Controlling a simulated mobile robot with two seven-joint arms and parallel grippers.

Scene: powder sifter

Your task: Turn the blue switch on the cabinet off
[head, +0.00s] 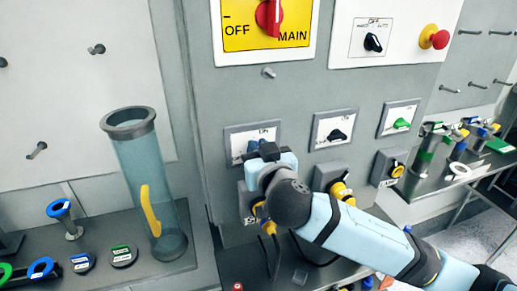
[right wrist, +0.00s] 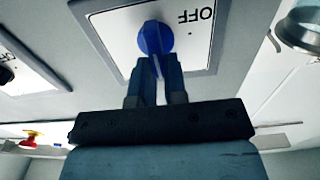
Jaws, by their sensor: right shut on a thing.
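The blue switch (right wrist: 154,38) is a round knob on a white plate marked OFF on the cabinet, seen upside down in the right wrist view. In the head view its white plate (head: 236,133) shows at the left of the row, with the knob mostly hidden behind my right gripper (head: 255,150). My right gripper (right wrist: 155,72) is shut on the knob's grip, one finger on each side. In the wrist view the OFF mark is to the right of the knob. My left gripper is not in view.
A black switch (head: 336,134) and a green switch (head: 401,123) sit to the right. Yellow connectors (head: 342,190) are below. A red main switch (head: 268,16) is above. A clear tube (head: 145,180) stands on the left bench.

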